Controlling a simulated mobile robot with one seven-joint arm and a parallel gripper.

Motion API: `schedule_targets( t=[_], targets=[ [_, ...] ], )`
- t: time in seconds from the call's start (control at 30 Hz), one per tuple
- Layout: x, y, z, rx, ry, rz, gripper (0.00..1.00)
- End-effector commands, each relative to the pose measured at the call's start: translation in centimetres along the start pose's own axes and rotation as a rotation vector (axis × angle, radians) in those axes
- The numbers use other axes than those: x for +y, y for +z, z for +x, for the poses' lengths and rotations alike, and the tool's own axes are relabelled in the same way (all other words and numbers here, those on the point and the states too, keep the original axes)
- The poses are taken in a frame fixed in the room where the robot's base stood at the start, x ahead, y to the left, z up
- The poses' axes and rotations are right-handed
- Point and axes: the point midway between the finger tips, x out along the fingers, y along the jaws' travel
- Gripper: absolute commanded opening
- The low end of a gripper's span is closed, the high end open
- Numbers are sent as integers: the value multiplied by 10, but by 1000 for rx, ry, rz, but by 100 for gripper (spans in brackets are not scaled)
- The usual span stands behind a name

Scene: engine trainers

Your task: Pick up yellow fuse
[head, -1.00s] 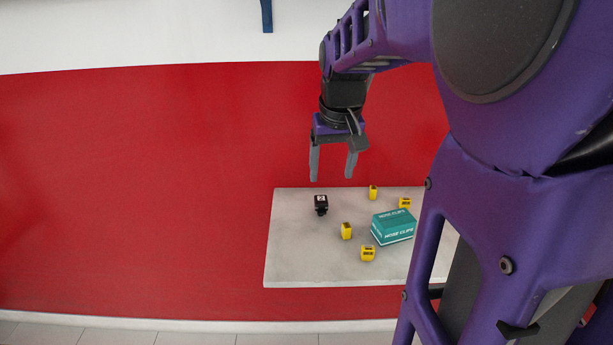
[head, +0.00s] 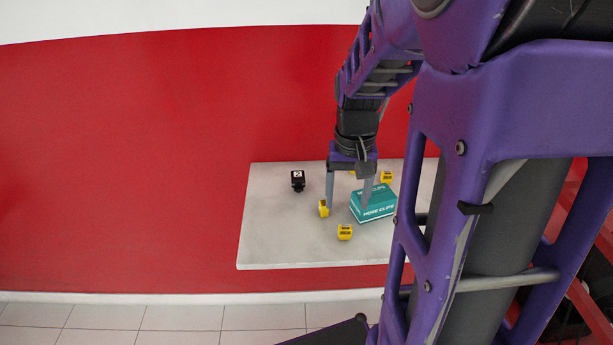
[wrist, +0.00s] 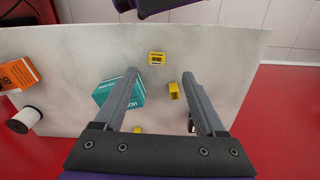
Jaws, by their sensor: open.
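Several small yellow fuses lie on the grey tabletop. One yellow fuse (head: 323,209) is beside my left fingertip, another (head: 344,232) is nearer the front edge, and another (head: 386,177) is behind the teal box. A further one at the back is mostly hidden by my gripper. My gripper (head: 348,205) points down over the table, open and empty. In the wrist view, one fuse (wrist: 174,91) shows between the fingers (wrist: 160,80), close to the right one. Another (wrist: 156,59) is beyond the tips, and part of another (wrist: 138,130) shows by the palm.
A teal hose-clips box (head: 374,204) stands right of the near fuses, partly behind my right finger. A black relay (head: 298,181) sits at the back left. The wrist view also shows an orange box (wrist: 18,74) and a white cylinder (wrist: 25,119). The table's (head: 265,235) left front is clear.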

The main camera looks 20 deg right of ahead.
Motion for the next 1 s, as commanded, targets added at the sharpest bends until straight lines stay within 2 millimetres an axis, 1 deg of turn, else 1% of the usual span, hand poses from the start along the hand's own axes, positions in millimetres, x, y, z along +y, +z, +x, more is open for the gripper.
schedule_targets(
  t=[0.03, 0.2, 0.3, 0.57, 0.67, 0.9, 1.0],
  targets=[
    [0, 0, 18, -2, 0, 0, 72],
    [0, 0, 42, -1, 0, 0, 72],
    [0, 0, 49, -1, 0, 0, 72],
    [1, -1, 57, -1, 0, 0, 72],
    [2, -2, 66, -1, 1, 0, 72],
    [5, -6, 98, -1, 1, 0, 72],
    [5, -6, 105, 0, 0, 0, 72]
  ],
)
